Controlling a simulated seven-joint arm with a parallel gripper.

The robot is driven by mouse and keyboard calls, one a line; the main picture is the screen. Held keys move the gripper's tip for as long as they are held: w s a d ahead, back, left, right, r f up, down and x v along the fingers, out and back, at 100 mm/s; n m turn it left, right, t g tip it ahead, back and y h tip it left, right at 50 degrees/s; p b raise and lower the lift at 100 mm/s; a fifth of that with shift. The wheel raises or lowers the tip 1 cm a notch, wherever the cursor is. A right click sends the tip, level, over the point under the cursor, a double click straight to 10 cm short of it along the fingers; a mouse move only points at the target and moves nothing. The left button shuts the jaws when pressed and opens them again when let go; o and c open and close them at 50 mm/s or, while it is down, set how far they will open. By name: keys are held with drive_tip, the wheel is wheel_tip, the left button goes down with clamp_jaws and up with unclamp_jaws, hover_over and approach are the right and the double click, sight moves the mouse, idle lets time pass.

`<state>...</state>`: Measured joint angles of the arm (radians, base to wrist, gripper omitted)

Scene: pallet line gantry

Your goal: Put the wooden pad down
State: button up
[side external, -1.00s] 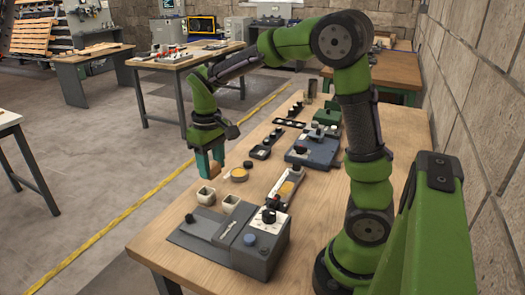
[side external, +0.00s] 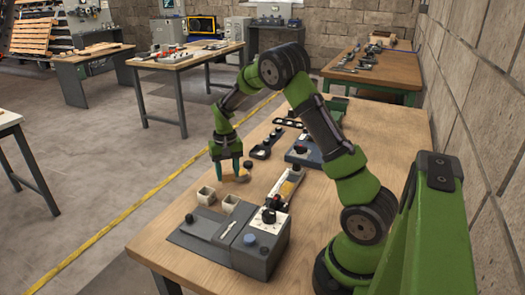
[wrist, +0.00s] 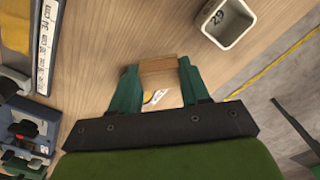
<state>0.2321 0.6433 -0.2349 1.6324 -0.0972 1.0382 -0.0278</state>
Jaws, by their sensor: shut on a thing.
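The wooden pad (wrist: 158,66) is a light brown block held between the green fingers of my gripper (wrist: 159,82) in the wrist view. In the side view my gripper (side external: 228,175) points down, low over the near-left part of the wooden table, and is shut on the pad. I cannot tell whether the pad touches anything below.
Two square white cups (side external: 206,195) stand in front of the gripper; one, marked 29 (wrist: 229,24), is close in the wrist view. A grey control box (side external: 262,240) is at the near edge. Blue fixtures (side external: 304,152) stand behind right. Bare wood (wrist: 100,50) lies around the pad.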

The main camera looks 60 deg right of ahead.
sight(228, 172)
drive_tip(key=shift+f, duration=1.6)
drive_tip(key=shift+f, duration=0.1)
drive_tip(key=o, duration=1.1)
